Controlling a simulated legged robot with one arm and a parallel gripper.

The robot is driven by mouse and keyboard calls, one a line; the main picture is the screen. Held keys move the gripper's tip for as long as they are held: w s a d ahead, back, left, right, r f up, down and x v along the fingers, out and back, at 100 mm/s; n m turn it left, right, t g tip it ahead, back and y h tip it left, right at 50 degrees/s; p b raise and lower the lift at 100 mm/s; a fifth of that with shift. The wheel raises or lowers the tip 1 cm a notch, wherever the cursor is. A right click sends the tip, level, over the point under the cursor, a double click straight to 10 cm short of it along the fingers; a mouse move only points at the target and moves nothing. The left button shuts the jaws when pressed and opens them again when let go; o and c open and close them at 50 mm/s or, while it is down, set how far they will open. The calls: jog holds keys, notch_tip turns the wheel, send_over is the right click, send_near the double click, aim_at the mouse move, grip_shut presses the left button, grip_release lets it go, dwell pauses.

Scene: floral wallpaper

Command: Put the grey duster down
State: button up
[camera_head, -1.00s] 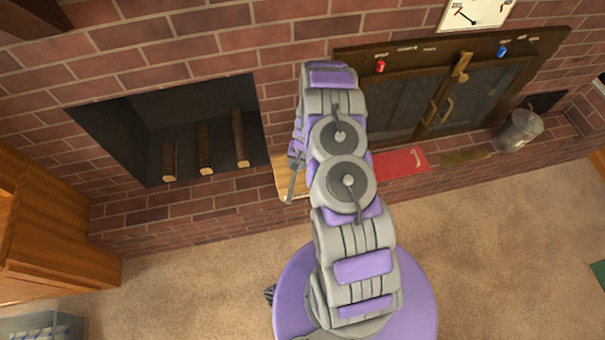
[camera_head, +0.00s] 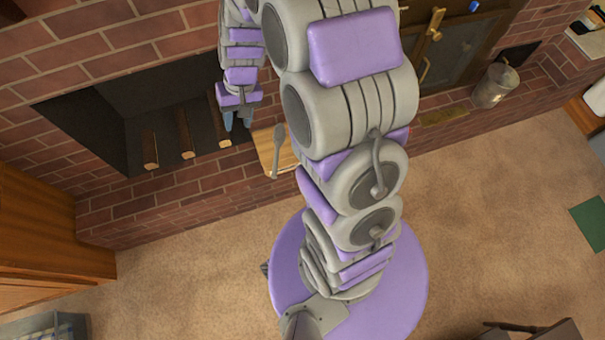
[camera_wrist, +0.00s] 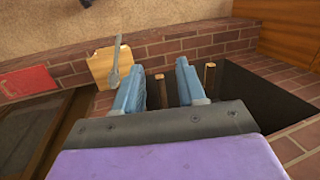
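The grey duster (camera_head: 278,152), a slim grey piece with a wider end, lies on a wooden board (camera_head: 264,147) at the brick ledge, right of the fireplace opening. In the wrist view the duster (camera_wrist: 115,62) lies on the board (camera_wrist: 100,68), left of my fingers and apart from them. My gripper (camera_head: 237,118) hangs by the right edge of the fireplace opening, left of the duster. In the wrist view its two blue fingers (camera_wrist: 160,67) are spread, with nothing held between them.
Several logs (camera_head: 187,140) lie in the fireplace opening. A metal bucket (camera_head: 495,86) stands on the ledge at the right, near glass-fronted doors (camera_head: 455,50). A red item (camera_wrist: 28,82) lies on the ledge beyond the board. The carpet (camera_head: 180,270) in front is mostly clear.

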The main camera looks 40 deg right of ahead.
jog(key=s+r+h, duration=0.1)
jog(key=s+r, duration=0.3)
jog(key=s, duration=0.5)
jog(key=s+r+n+g+h, duration=0.1)
jog(key=s+r, duration=0.4)
jog(key=s, duration=0.4)
jog(key=s+r+n+h, duration=0.1)
jog(key=s+r, duration=0.3)
jog(key=s, duration=0.5)
jog(key=shift+s+d+r+g, duration=0.25)
jog(key=shift+r+g, duration=0.05)
jog(key=shift+r, duration=0.05)
jog(key=shift+d, duration=0.1)
